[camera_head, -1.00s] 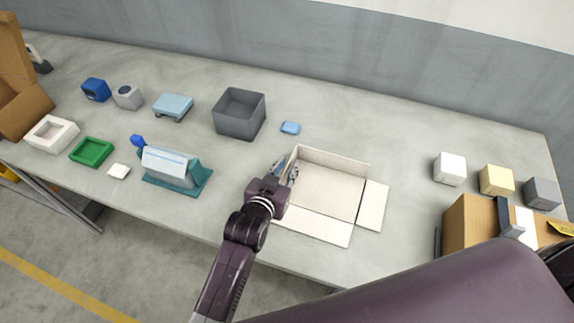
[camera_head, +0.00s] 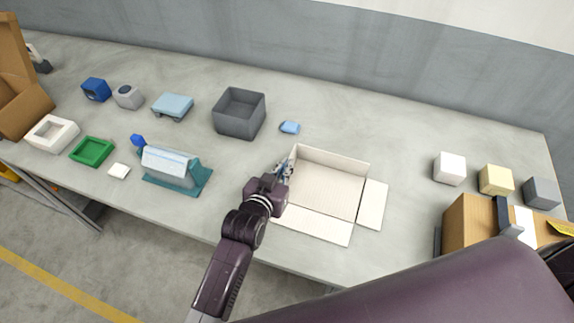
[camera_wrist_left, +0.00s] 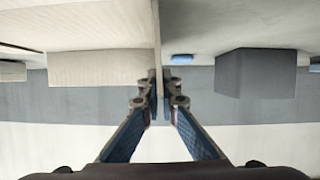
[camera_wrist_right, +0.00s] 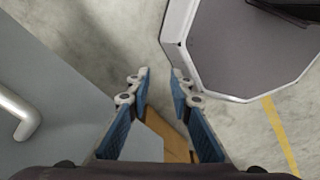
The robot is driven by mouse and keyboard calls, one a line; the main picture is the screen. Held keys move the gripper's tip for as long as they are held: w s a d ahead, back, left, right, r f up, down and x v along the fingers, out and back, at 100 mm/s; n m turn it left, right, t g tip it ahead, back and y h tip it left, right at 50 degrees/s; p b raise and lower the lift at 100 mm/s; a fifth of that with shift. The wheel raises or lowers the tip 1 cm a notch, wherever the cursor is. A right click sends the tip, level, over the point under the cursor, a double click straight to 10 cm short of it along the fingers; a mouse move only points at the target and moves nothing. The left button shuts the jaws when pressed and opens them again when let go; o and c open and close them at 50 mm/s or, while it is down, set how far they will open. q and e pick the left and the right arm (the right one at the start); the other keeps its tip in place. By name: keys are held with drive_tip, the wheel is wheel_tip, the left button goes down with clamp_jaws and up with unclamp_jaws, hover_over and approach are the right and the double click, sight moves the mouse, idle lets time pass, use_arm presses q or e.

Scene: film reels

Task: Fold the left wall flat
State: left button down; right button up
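The cream open box (camera_head: 325,190) lies on the table at centre right. Its back wall (camera_head: 332,160) stands up, while the front wall (camera_head: 315,226) and right wall (camera_head: 373,205) lie flat outward. The left wall shows edge-on as a thin upright panel (camera_wrist_left: 157,35) in the left wrist view. My left gripper (camera_head: 284,170) is at this wall; in the left wrist view its fingertips (camera_wrist_left: 159,82) are close together on both sides of the panel, apparently gripping it. My right gripper (camera_wrist_right: 159,75) is open and empty over the floor.
A grey bin (camera_head: 239,113) and a small blue block (camera_head: 290,127) stand behind and left of the box. A teal stand with a grey block (camera_head: 172,168) is further left. Several cubes and a cardboard box (camera_head: 468,222) are at right.

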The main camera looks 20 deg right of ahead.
use_arm(q)
drive_tip(key=shift+w+a+n+h, duration=0.35)
drive_tip(key=shift+a+n, duration=0.15)
drive_tip(key=shift+n, duration=0.1)
drive_tip(key=shift+w+a+f+n+g+h, duration=0.2)
drive_tip(key=shift+a+f+n+g+h, duration=0.1)
drive_tip(key=shift+n+g, duration=0.1)
drive_tip(key=shift+w+a+f+n+g+h+b, duration=0.2)
drive_tip(key=shift+a+n+h+b, duration=0.15)
drive_tip(key=shift+n+b, duration=0.4)
drive_tip(key=shift+w+a+f+n+g+h+b, duration=0.1)
drive_tip(key=shift+w+a+n+h+b, duration=0.25)
drive_tip(key=shift+b, duration=0.7)
drive_tip(key=shift+s+d, duration=0.1)
drive_tip(key=shift+s, duration=0.05)
drive_tip(key=c, duration=2.2)
unclamp_jaws()
drive_tip(key=v, duration=1.2)
drive_tip(key=shift+r, duration=0.1)
